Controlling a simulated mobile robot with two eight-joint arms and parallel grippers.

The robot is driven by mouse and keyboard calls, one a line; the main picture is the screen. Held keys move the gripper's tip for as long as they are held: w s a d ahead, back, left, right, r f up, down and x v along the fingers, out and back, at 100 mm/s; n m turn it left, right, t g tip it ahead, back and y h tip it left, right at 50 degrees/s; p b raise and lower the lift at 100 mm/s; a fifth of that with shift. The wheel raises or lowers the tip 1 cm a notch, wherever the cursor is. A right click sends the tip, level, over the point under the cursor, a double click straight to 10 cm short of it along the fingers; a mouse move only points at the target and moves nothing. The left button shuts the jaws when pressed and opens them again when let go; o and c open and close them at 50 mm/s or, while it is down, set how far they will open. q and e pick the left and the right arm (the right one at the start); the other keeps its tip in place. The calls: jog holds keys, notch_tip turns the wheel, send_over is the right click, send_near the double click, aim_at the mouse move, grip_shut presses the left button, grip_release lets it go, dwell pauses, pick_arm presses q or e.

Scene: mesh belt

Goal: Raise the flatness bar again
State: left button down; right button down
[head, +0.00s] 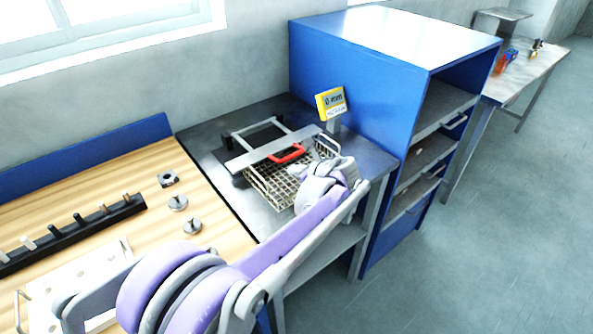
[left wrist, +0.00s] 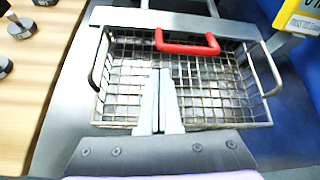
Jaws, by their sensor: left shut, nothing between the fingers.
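The flatness bar (head: 250,158) is a flat grey bar with a red handle (head: 287,154). It lies low across the far part of a wire mesh basket (head: 268,186); whether it touches the mesh I cannot tell. In the left wrist view the bar (left wrist: 120,16) crosses the top, with the red handle (left wrist: 187,46) on its near side. My left gripper (left wrist: 160,74) is shut and empty above the basket (left wrist: 215,85), its tips just short of the handle. In the head view the hand hides the basket's right part. My right gripper is out of view.
A yellow display (head: 331,102) reading 0 mm stands behind the basket on the dark bench (head: 205,143). A blue shelf cabinet (head: 350,75) stands close at right. The wooden table (head: 150,165) at left holds a peg rack (head: 75,232) and small metal parts.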

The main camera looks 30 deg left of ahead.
pick_arm(q)
jog(key=x, duration=0.6)
jog(key=shift+w+a+f, duration=0.1)
jog(key=shift+a+f, duration=0.1)
jog(key=shift+a, duration=0.05)
jog(key=shift+r, duration=0.1)
